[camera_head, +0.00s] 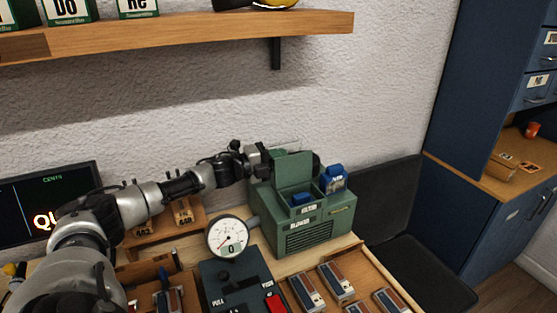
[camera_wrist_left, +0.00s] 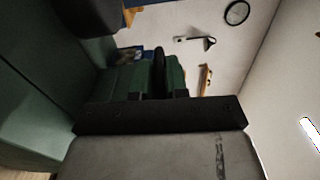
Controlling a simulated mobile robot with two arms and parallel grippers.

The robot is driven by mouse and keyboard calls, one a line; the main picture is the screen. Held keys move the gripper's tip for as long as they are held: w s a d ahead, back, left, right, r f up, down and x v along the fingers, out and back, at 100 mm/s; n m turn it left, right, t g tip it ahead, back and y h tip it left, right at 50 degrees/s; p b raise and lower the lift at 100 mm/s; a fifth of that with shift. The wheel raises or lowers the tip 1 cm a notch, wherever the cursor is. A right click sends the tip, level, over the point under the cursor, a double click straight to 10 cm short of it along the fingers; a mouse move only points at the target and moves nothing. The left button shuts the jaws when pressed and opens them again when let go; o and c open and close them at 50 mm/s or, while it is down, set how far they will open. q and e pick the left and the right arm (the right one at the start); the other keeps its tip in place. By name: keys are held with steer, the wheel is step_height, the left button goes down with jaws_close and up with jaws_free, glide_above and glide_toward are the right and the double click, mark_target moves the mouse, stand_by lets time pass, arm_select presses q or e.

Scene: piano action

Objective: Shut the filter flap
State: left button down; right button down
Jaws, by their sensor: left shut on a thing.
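The filter flap (camera_head: 292,169) is a green panel standing raised, roughly upright, on top of the green blower box (camera_head: 318,236). Below it the box top is open, with a blue piece (camera_head: 300,199) in the opening. My left gripper (camera_head: 266,160) reaches in from the left, at the flap's left edge and partly behind it. It is shut on the flap; its fingertips are largely hidden in the head view. In the left wrist view dark green surfaces (camera_wrist_left: 128,76) lie right at the fingers. My right gripper is not in view.
A blue item (camera_head: 333,178) sits on the box's right side. A round dial gauge (camera_head: 228,238) stands to its left, and a lever panel (camera_head: 235,285) lies in front. Several small blocks (camera_head: 337,281) lie on the bench. A wooden shelf (camera_head: 180,37) hangs above.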

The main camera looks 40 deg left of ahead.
mark_target(284, 164)
arm_select(q)
steer(key=d+m+b, duration=0.1)
steer(key=m, duration=0.1)
steer(key=s+d+m+b, duration=0.1)
steer(key=m+b, duration=0.1)
steer(key=shift+s+d+r, duration=0.1)
steer(key=shift+s+d, duration=0.05)
steer(key=shift+s+d+r+m+b, duration=0.15)
steer(key=shift+d+m+b, duration=0.15)
steer(key=shift+m, duration=0.25)
steer(key=shift+s+d+r+m+b, duration=0.15)
steer(key=shift+d+m+b, duration=0.15)
steer(key=shift+m, duration=0.25)
steer(key=shift+r, duration=0.1)
steer(key=c, duration=1.3)
jaws_free()
steer(key=shift+a, duration=0.15)
steer(key=shift+c, duration=0.2)
steer(key=shift+o, duration=0.8)
steer(key=shift+w+a, duration=0.15)
